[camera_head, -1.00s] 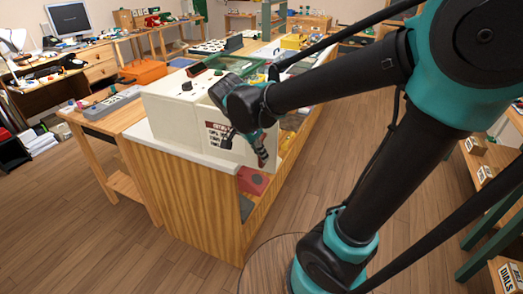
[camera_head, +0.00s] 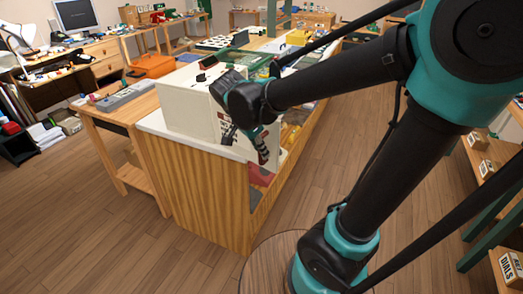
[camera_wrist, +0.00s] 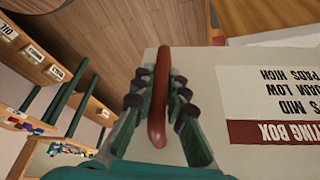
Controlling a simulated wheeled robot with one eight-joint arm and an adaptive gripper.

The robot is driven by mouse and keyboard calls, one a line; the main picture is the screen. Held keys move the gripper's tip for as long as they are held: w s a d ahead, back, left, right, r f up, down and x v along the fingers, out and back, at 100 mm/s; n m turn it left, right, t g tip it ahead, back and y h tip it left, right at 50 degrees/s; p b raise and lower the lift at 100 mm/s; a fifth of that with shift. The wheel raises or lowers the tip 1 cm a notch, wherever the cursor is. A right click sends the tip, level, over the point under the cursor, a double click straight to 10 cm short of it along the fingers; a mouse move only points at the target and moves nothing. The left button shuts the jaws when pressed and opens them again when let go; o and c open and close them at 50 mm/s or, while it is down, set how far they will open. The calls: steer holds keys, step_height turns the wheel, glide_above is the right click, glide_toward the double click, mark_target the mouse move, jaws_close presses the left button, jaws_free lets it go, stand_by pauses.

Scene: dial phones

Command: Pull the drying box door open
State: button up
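The drying box (camera_head: 178,105) is a cream-white cabinet on the end of the wooden counter. Its pale door (camera_head: 268,152) carries a printed label and appears partly swung out, though my wrist hides much of it. In the wrist view the door (camera_wrist: 205,62) fills the right half, with its label upside down. The red-brown bar handle (camera_wrist: 161,85) runs between my fingers near the door's edge. My gripper (camera_wrist: 160,100) has fingers on both sides of the handle and looks closed around it. In the head view my gripper (camera_head: 261,148) is at the door's outer edge.
The white-topped counter (camera_head: 200,149) has open shelves below on its right side. A side bench (camera_head: 138,112) holding a grey device stands left of it. Wooden floor (camera_head: 90,235) is clear in front. Shelves with labelled boxes (camera_head: 483,168) stand at the right.

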steer(key=shift+o, duration=1)
steer(key=shift+r, duration=0.1)
steer(key=v, duration=1.1)
steer(key=shift+a+r, duration=0.2)
steer(key=shift+r, duration=0.15)
steer(key=shift+s, duration=0.1)
